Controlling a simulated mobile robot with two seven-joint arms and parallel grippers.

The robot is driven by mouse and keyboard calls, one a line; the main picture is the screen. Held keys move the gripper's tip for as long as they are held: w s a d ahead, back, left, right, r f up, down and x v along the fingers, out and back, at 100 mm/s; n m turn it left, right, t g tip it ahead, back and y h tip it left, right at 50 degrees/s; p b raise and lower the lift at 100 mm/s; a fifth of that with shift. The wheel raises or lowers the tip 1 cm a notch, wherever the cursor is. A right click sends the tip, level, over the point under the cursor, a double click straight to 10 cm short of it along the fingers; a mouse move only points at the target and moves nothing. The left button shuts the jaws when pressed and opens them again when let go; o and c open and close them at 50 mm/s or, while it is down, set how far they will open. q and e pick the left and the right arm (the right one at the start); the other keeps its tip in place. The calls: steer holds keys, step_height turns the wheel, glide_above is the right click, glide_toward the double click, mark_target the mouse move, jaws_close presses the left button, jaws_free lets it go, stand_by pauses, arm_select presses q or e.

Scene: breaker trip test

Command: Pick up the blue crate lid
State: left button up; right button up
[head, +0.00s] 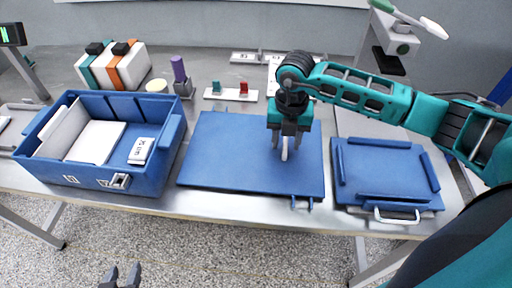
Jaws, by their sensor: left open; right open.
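A flat blue panel (225,155) with two small tabs on its front edge lies mid-table and looks like the crate lid. The open-topped blue crate (170,160) stands to its left, with a metal latch (119,181) on its front. My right gripper (284,152) is open and points down over the right half of the panel. It holds nothing, and I cannot tell whether its fingertips touch the panel. My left gripper (121,278) is open and empty at the bottom edge of the view, in front of the table.
A blue board (385,170) with raised bars and a white front handle (397,216) lies at right. White items lie inside the crate. Behind are a striped box (113,68), a purple-topped cylinder (179,70) and a white strip with green and red parts (230,95).

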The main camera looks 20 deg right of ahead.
jaws_close()
stand_by(0.3)
steer(key=shift+r, duration=0.1)
